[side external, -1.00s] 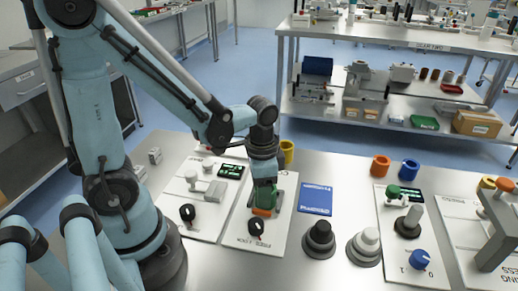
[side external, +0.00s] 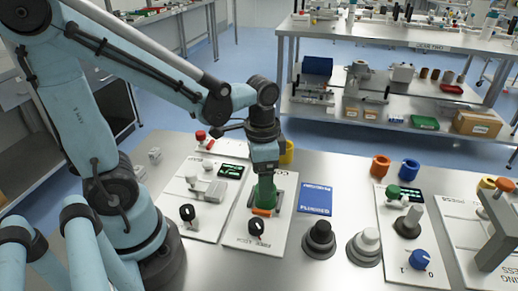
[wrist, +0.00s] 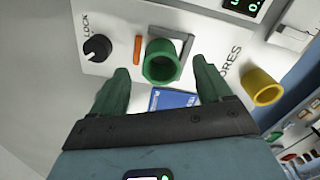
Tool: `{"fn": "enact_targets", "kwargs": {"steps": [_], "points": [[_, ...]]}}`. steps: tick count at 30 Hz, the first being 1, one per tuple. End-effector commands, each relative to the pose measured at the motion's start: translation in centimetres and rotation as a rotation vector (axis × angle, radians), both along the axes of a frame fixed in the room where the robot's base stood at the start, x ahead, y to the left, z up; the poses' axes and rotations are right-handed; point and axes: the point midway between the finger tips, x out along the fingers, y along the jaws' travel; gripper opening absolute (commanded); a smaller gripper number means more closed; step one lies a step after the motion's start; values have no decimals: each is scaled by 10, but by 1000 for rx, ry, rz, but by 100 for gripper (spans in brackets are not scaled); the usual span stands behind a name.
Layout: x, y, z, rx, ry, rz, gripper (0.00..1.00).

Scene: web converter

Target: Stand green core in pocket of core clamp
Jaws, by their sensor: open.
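The green core (wrist: 161,64) is a short hollow tube. In the wrist view it stands with its open end toward the camera, at the grey core clamp (wrist: 183,38) and beside an orange bar (wrist: 137,50). In the side view the core (side external: 266,201) stands on the white clamp panel, with the orange bar (side external: 261,212) at its front. My gripper (side external: 264,178) points down above it. In the wrist view its two green fingers (wrist: 161,76) are apart, one on each side of the core, with visible gaps. The pocket's floor is hidden.
A yellow core (wrist: 262,88) stands behind the clamp panel. A black lock knob (side external: 256,227) is in front of the clamp. A blue card (side external: 315,198) lies to the right. Black and white knobbed posts (side external: 319,238) stand further right. Orange and blue cores (side external: 380,166) stand at the back.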

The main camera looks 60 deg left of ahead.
Motion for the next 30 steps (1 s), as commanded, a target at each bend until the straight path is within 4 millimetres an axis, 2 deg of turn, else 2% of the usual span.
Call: {"fn": "enact_targets", "kwargs": {"steps": [12,18,25,30], "points": [[-1,0,53,0,0,0,78],[0,0,73,0,0,0,78],[-1,0,81,-1,-25,17,78],[1,1,75,-16,-209,133,78]]}}
